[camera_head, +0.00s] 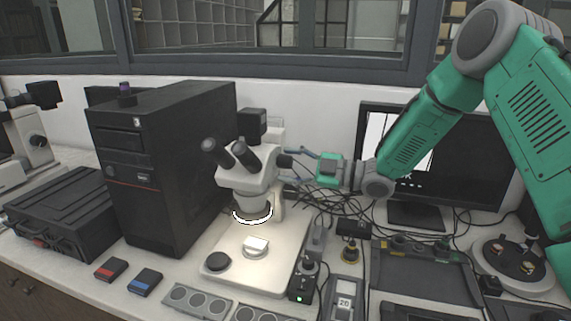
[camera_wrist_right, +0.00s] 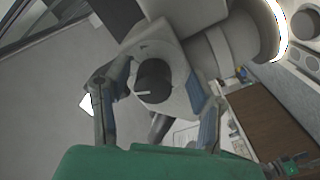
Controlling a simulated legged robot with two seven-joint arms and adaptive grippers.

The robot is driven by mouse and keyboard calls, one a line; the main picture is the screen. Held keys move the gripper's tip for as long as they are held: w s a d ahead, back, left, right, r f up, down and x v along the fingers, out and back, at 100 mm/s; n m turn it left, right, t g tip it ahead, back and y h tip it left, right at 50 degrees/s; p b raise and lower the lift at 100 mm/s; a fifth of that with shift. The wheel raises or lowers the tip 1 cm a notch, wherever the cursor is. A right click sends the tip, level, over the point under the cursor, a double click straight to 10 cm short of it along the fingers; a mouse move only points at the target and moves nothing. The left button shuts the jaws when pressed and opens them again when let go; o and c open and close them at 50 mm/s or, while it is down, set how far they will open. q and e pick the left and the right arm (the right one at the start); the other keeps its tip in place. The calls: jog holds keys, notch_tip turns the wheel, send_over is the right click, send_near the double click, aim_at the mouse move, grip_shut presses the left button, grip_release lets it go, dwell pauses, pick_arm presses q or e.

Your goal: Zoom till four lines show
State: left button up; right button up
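The white stereo microscope (camera_head: 246,179) stands mid-table with a lit ring under its head. My right gripper (camera_head: 290,166) is at the right side of this head, where the zoom knob is. In the right wrist view the black knob (camera_wrist_right: 153,80) carries a white mark pointing left. The fingers of my right gripper (camera_wrist_right: 156,88) are open on either side of the knob, with visible gaps. The monitor (camera_head: 480,165) is partly hidden by my right arm. Its screen has a white area at left and several small light marks low down; lines cannot be made out. My left gripper is out of view.
A black computer tower (camera_head: 160,165) stands close left of the microscope. A pale sample (camera_head: 256,246) sits on the bright base. Cables (camera_head: 345,200) tangle behind the gripper. Small control boxes (camera_head: 303,283) crowd the front right.

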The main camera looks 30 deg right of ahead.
jog(key=shift+d+r, duration=0.1)
jog(key=shift+d, duration=0.2)
jog(key=v, duration=1.2)
jog(key=shift+w+a, duration=0.1)
jog(key=shift+a, duration=0.1)
